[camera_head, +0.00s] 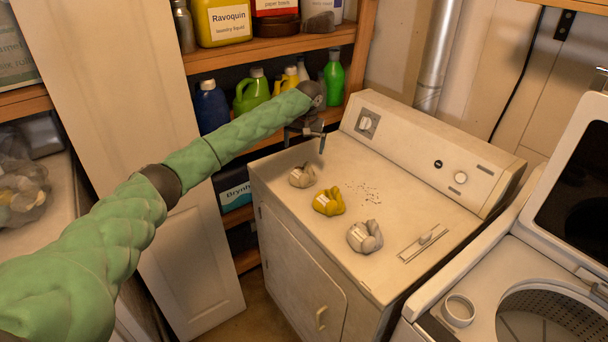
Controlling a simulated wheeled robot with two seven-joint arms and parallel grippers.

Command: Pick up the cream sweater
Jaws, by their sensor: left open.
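Three small crumpled garments with pale labels lie in a row on top of the white dryer (278,168). The one at the back left is pale beige and looks like the cream sweater (302,176). A mustard yellow garment (329,202) lies in the middle, and a greyish one (365,237) lies nearest the front right. My left gripper (305,138) is open and empty, with its fingers pointing down just above and behind the pale beige garment, apparently apart from it. My right gripper is not in view.
Wooden shelves (270,44) with bottles stand behind the dryer's left side. The control panel (430,150) rises along its back. Dark specks and a small slotted plate (424,242) are on the top. An open washer (545,318) stands at the right.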

